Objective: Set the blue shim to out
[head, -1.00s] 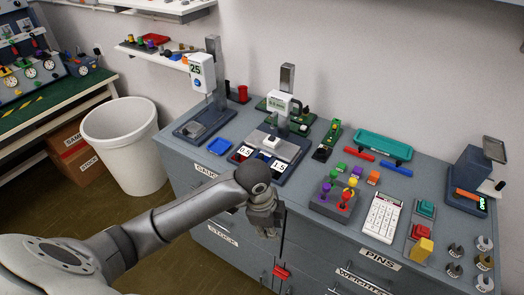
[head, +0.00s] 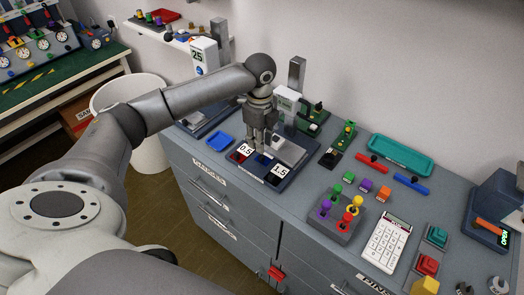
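A small blue piece (head: 263,158), which looks like the blue shim, is in the dark shim rack (head: 277,181) on the grey cabinet top. It sits between the slots labelled 0.5 (head: 245,149) and 1.5 (head: 280,170); my gripper partly hides it. My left gripper (head: 258,150) points straight down, with its fingertips right over or at the rack near the blue piece. Whether the fingers touch or grip it is too small to tell. A thickness gauge with a display (head: 287,97) stands just behind. My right gripper is out of view.
A blue tray (head: 220,141) lies left of the rack. The white gauge post (head: 204,57) stands close behind my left arm.

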